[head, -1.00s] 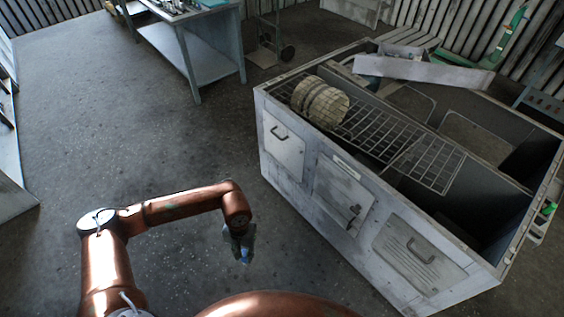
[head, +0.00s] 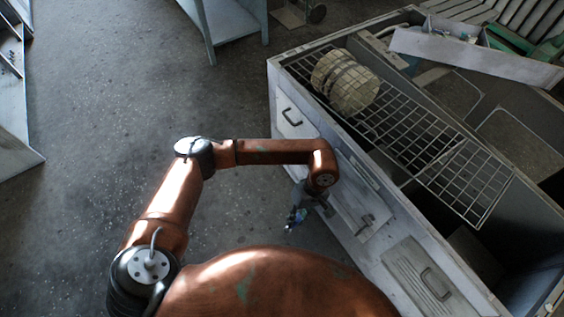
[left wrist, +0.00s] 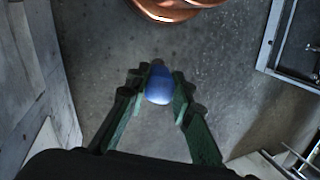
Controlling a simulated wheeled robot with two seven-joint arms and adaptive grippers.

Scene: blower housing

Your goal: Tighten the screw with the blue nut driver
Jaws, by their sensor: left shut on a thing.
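My left gripper (head: 296,214) is small in the head view, hanging low just in front of the grey housing's door side. In the left wrist view its two greenish fingers (left wrist: 158,88) are closed around the blue nut driver (left wrist: 158,84), seen nearly end-on as a rounded blue end. The large grey blower housing (head: 357,176) fills the right of the head view, with handled doors and an open top. I cannot make out the screw. My right gripper is not in view.
A wire rack (head: 408,129) and a round ribbed part (head: 347,83) lie over the housing's open top. A pale panel (head: 475,55) lies across its far end. A metal table (head: 228,20) stands at the back.

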